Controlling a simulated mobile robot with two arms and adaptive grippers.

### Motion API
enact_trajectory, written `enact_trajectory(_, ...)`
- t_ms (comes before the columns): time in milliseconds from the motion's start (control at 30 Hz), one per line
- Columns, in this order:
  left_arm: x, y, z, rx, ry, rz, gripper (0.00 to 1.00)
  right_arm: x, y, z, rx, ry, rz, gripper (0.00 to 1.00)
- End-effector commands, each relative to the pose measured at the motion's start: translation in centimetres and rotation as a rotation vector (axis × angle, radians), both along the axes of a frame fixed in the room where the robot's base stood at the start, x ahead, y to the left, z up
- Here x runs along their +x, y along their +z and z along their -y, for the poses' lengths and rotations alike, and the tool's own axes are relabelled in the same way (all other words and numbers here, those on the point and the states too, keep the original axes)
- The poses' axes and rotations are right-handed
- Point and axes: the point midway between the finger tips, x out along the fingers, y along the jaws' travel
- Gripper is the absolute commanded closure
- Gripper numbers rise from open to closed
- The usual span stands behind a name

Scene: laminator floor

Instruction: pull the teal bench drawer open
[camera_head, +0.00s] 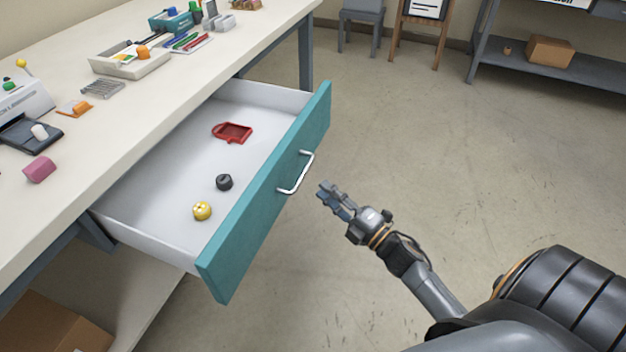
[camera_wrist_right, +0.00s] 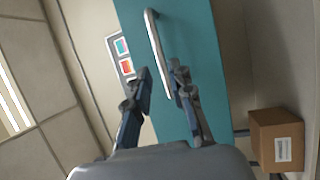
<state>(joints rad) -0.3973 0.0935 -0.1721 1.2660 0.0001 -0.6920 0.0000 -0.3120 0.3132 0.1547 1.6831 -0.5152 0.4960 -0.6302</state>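The teal bench drawer (camera_head: 262,205) stands pulled well out of the white-topped bench, its white inside showing. Its silver bar handle (camera_head: 297,174) is on the front panel. My right gripper (camera_head: 326,192) is just in front of the handle, apart from it in the head view. In the right wrist view the handle (camera_wrist_right: 158,52) runs down the teal front (camera_wrist_right: 200,40), and the gripper (camera_wrist_right: 160,80) has its fingers apart, with a gap between the tips and nothing held. The left gripper is in neither view.
Inside the drawer lie a red tray-like piece (camera_head: 233,132), a dark knob (camera_head: 224,182) and a yellow knob (camera_head: 202,211). The bench top (camera_head: 150,95) carries several small items. A cardboard box (camera_head: 50,325) sits below the bench. The floor (camera_head: 440,150) right of the drawer is clear.

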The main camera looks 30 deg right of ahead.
Motion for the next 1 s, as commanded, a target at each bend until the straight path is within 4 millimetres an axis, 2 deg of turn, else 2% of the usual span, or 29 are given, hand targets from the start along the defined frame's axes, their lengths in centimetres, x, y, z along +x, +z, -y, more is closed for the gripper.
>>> enact_trajectory(100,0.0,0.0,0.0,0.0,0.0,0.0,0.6,-1.9,-0.4,0.5,-0.001,-0.001,-0.003,0.78)
enact_trajectory(300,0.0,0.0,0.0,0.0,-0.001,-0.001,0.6,-3.3,-0.6,0.9,0.0,0.0,0.001,0.78)
enact_trajectory(867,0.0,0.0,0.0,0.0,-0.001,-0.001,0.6,-3.4,-0.7,0.9,0.002,-0.001,-0.002,0.78)
enact_trajectory(933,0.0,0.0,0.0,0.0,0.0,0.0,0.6,-3.3,-1.4,1.0,0.024,-0.013,-0.024,0.78)
enact_trajectory(1000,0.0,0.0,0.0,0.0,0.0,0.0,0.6,-3.2,-3.4,1.3,0.083,-0.049,-0.09,0.78)
